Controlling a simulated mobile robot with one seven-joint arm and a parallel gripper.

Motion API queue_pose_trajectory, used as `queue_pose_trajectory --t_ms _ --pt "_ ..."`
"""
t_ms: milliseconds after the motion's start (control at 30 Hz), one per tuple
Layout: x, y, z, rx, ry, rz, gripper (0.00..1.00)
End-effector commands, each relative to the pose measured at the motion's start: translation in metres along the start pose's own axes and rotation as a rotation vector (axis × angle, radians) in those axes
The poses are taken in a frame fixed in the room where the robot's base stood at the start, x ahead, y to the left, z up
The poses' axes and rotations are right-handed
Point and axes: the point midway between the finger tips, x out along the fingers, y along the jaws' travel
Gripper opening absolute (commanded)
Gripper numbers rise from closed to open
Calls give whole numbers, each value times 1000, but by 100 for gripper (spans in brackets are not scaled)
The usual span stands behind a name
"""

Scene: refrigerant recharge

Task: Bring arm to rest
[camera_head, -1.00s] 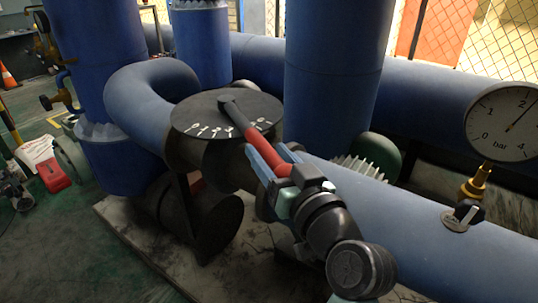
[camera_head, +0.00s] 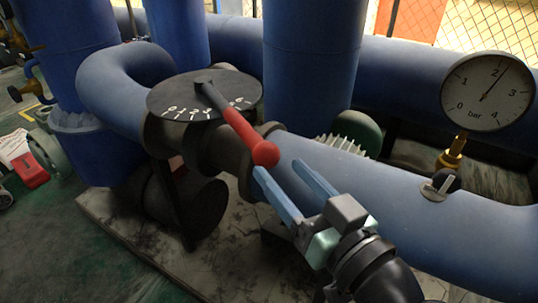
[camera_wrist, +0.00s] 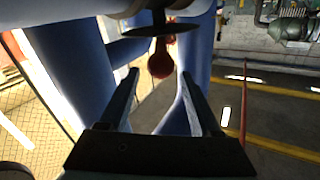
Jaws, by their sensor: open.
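My gripper (camera_head: 289,182) is open and empty in the head view. Its two blue fingers point up and left toward the red handle of a valve lever (camera_head: 244,132). The handle's rounded end is just beyond the fingertips, apart from them. The lever lies over a dark round dial plate (camera_head: 185,98) with white marks. In the wrist view the red handle (camera_wrist: 160,64) shows beyond and between the open fingers (camera_wrist: 160,84), below the dark plate (camera_wrist: 158,30).
A pressure gauge (camera_head: 488,92) marked in bar stands on the blue pipe (camera_head: 400,178) at the right, its needle near 2. A small tap (camera_head: 440,184) sits below it. Large blue vertical pipes (camera_head: 312,60) stand behind. A red object (camera_head: 30,170) is at the far left.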

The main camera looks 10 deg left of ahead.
Motion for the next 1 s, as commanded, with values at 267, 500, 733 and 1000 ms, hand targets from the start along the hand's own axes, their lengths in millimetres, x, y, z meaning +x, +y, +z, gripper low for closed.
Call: queue_pose_trajectory --t_ms 267,500,733,1000 --pt "-15 0 0 -1 0 0 64" --pt "-14 0 0 -1 0 0 64" --pt "-11 1 -6 -14 7 19 64" --pt "5 9 -103 -181 194 278 64"
